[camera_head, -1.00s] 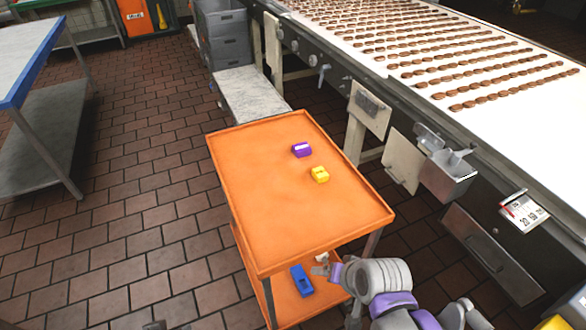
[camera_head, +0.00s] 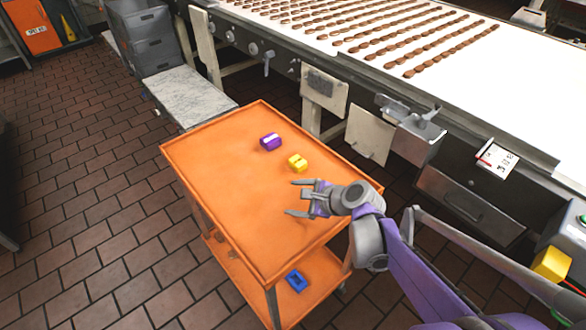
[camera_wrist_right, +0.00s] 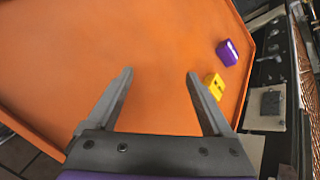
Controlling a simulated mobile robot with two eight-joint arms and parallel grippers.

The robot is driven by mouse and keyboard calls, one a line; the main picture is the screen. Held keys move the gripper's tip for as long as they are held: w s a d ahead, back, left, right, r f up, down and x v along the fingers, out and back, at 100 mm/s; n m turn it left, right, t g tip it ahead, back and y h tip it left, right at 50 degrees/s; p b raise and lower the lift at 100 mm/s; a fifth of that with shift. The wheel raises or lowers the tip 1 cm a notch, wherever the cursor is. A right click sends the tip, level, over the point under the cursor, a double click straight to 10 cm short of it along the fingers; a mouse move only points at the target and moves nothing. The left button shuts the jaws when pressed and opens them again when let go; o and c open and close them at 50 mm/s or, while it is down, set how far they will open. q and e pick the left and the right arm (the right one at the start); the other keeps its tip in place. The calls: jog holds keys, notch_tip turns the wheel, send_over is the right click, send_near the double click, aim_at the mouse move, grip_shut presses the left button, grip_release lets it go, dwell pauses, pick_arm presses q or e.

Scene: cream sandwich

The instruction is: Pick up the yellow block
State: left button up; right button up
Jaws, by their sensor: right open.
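The yellow block (camera_head: 298,163) lies on the orange cart top (camera_head: 215,170), near its right edge. In the right wrist view the yellow block (camera_wrist_right: 214,86) shows just beyond and to the right of the right fingertip. My right gripper (camera_head: 288,197) is open and empty over the cart top, on the near side of the yellow block and apart from it. Its two spread fingers (camera_wrist_right: 158,75) show orange surface between them. My left gripper is not in view.
A purple block (camera_head: 270,142) lies just beyond the yellow block. A blue block (camera_head: 295,281) is on the cart's lower shelf. A conveyor (camera_head: 480,85) with rows of brown pieces runs along the right. The left of the cart top is bare.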

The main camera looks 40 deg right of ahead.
aim_at(303, 164)
jog(key=w+d+m+t, duration=0.1)
jog(key=d+m, duration=0.2)
jog(key=w+d+m+t+h+b, duration=0.1)
jog(key=d+m, duration=0.2)
jog(key=d, duration=0.1)
jog(key=d+m+t, duration=0.1)
jog(key=d+m, duration=0.2)
jog(key=shift+w+d+b, duration=0.3)
jog(key=shift+w+d, duration=0.05)
jog(key=shift+w, duration=0.05)
jog(key=x, duration=0.5)
jog(key=shift+d+r, duration=0.1)
jog(key=x, duration=0.5)
jog(key=shift+w+d, duration=0.25)
jog(key=shift+w, duration=0.2)
grip_shut()
